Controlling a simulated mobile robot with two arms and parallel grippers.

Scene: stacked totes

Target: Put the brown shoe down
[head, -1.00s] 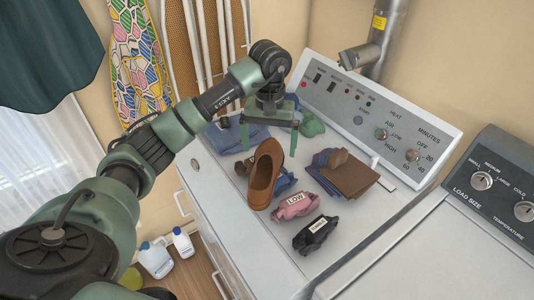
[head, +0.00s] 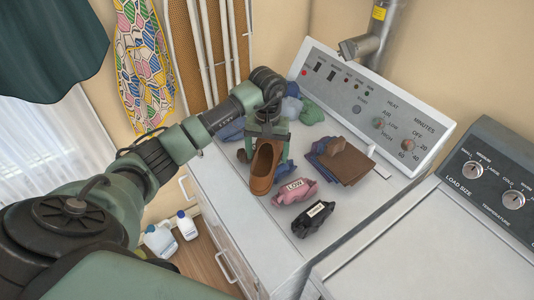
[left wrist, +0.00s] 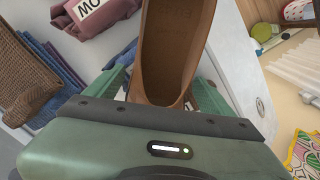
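My left gripper (head: 267,152) is at the far, heel end, with a green finger on each side, shut on the shoe. In the left wrist view the shoe (left wrist: 172,45) runs between the two fingers, with its heel close to the palm. The sole and fingertip contacts are hidden. My right gripper is not in view.
A pink bundle labelled LOW (head: 294,189) and a black labelled bundle (head: 314,217) lie right of the shoe. Folded brown and blue cloths (head: 343,161) lie farther right. Blue and green cloths (head: 310,111) are behind. The control panel (head: 375,102) bounds the back.

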